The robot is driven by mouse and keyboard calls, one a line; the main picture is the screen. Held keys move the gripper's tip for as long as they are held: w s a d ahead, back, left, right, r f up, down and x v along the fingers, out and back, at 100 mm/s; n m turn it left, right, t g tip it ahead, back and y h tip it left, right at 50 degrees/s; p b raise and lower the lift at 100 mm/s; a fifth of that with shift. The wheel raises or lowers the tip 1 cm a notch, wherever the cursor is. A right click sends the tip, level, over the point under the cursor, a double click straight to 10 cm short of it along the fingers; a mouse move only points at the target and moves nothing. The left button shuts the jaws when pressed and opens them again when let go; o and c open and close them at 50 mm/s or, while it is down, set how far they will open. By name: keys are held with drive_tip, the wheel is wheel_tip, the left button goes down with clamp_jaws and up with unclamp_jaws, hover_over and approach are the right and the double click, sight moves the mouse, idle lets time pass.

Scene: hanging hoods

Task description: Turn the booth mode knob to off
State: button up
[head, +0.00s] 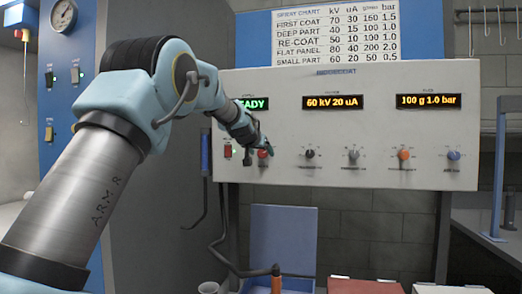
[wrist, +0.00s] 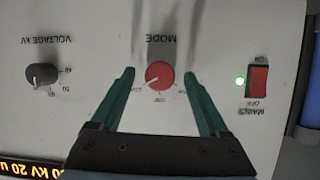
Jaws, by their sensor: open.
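The red mode knob (wrist: 160,75) sits on the pale panel under the word MODE, which appears upside down in the wrist view. A white pointer line on the knob runs to the lower left in that view, toward a small label I cannot read clearly. My gripper (wrist: 160,71) is open, with one green finger on each side of the knob. Gaps show between the fingers and the knob. In the head view the red knob (head: 263,153) is partly covered by my gripper (head: 262,147) at the panel's left part.
A red rocker switch (wrist: 258,81) with a lit green lamp is right of the knob in the wrist view. The black voltage knob (wrist: 42,75) is to the left. The head view shows an orange knob (head: 404,155), a blue knob (head: 453,155) and displays above.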

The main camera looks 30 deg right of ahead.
drive_tip(key=shift+w, duration=0.1)
clamp_jaws()
idle(0.7)
